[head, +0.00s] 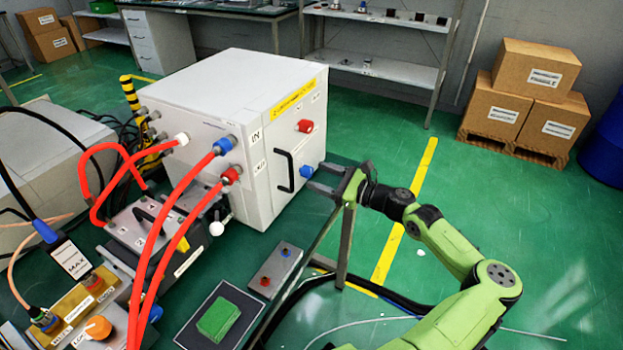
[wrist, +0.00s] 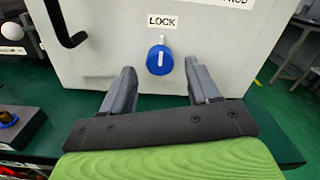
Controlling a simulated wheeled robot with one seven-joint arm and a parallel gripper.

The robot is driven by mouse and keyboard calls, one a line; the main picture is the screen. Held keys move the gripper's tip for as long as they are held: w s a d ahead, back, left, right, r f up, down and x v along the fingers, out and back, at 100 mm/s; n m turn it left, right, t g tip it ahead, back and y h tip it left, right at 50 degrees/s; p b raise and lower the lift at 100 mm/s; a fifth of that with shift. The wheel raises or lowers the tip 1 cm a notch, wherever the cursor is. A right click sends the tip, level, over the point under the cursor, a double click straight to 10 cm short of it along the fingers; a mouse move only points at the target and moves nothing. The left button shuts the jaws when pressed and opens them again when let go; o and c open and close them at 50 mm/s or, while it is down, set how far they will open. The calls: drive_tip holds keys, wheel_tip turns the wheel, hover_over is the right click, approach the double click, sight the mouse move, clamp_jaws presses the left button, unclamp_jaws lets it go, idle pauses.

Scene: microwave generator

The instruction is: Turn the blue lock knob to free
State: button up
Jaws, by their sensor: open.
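The blue lock knob (head: 306,171) sits low on the front of the white cabinet (head: 190,90). In the wrist view the blue knob (wrist: 160,59) is under a LOCK label (wrist: 162,21), and its white pointer line stands about upright. My gripper (head: 318,178) is in front of the knob. In the wrist view my gripper (wrist: 162,78) is open, with one grey finger on each side of the knob and visible gaps to it. Whether the fingertips reach as far as the knob's depth I cannot tell.
A black door handle (head: 285,170) and a red knob (head: 305,126) are on the same cabinet face. Red hoses (head: 165,250) run at the left. A small box with buttons (head: 276,270) and a green block (head: 217,318) lie in front. The green floor at right is open.

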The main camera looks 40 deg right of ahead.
sight(311, 173)
drive_tip(key=x, duration=0.3)
drive_tip(key=shift+w+a, duration=0.1)
drive_tip(key=shift+w, duration=0.1)
drive_tip(key=shift+c, duration=0.2)
drive_tip(key=c, duration=1)
